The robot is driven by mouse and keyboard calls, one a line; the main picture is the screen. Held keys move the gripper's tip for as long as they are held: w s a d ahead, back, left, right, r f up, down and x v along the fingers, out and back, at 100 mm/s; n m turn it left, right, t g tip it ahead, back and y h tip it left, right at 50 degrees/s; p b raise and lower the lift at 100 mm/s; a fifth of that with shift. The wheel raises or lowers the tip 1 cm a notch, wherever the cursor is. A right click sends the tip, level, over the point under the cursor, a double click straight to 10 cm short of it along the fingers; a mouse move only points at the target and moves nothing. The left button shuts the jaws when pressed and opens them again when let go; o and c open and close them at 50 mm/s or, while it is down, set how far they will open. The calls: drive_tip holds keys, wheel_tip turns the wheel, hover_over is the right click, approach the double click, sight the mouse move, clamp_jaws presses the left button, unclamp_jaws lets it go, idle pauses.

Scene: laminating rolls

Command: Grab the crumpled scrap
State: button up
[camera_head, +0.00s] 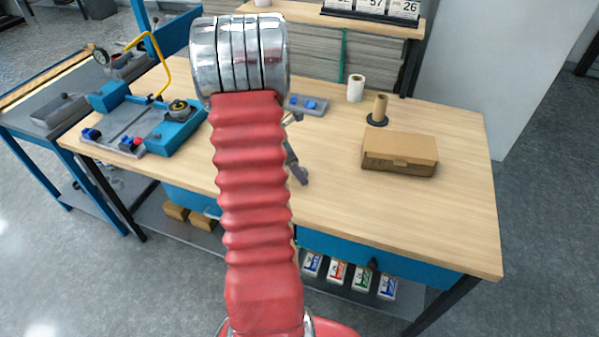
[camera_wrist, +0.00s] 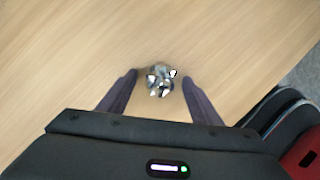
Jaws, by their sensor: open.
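The crumpled scrap (camera_wrist: 159,80) is a small silvery, shiny ball on the wooden tabletop, seen in the wrist view. My gripper (camera_wrist: 160,88) is open, with one dark finger on each side of the scrap and a gap to both. I cannot tell how high the fingertips are above the table. In the head view my red arm hides the scrap, and only part of my gripper (camera_head: 297,165) shows to the right of the arm.
The wooden workbench (camera_head: 450,220) has a cardboard box (camera_head: 400,153), a brown roll on a dark base (camera_head: 379,110) and a white roll (camera_head: 355,88) to the right. A blue fixture (camera_head: 175,130) stands at left. The tabletop around the scrap is clear.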

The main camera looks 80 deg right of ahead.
drive_tip(key=shift+c, duration=0.4)
drive_tip(key=c, duration=1)
drive_tip(key=shift+c, duration=0.3)
